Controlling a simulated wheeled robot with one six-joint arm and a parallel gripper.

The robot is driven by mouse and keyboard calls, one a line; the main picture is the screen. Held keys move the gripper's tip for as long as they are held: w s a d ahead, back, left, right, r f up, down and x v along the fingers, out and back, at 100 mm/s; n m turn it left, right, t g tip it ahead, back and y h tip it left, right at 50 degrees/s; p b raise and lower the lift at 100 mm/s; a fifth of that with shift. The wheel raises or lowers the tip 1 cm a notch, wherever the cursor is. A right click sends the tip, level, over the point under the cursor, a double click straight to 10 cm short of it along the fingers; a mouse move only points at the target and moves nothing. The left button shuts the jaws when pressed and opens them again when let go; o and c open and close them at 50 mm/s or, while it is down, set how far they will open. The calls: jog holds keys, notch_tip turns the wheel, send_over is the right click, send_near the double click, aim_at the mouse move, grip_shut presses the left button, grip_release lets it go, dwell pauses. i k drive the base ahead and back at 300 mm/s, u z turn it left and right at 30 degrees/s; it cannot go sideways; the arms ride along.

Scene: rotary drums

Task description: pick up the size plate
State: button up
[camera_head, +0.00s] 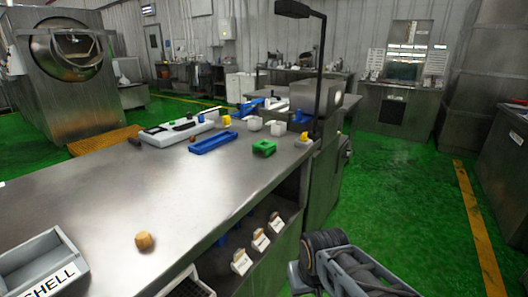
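I cannot tell for sure which thing is the size plate. Several small white labelled pieces with brown tops, one at the front (241,262), one in the middle (261,240) and one at the back (276,222), stand in a row on the shelf below the counter's right edge. Their lettering is too small to read. A blue tray (213,142) and a green block-like piece (264,147) lie on the counter. Part of my arm shows at the lower right, beside the counter. I see no gripper fingertips.
The steel counter (110,215) bears a grey SHELL bin (45,268), a small tan cylinder (144,241), a long white device (178,128) and white cups (277,128). A black lamp post (320,75) rises at its far end. Green floor (405,190) is clear on the right.

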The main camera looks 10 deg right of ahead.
aim_at(271, 147)
jog(key=z, duration=1.55)
jog(key=i, duration=1.7)
jog(key=u, duration=4.25)
jog(key=i, duration=0.5)
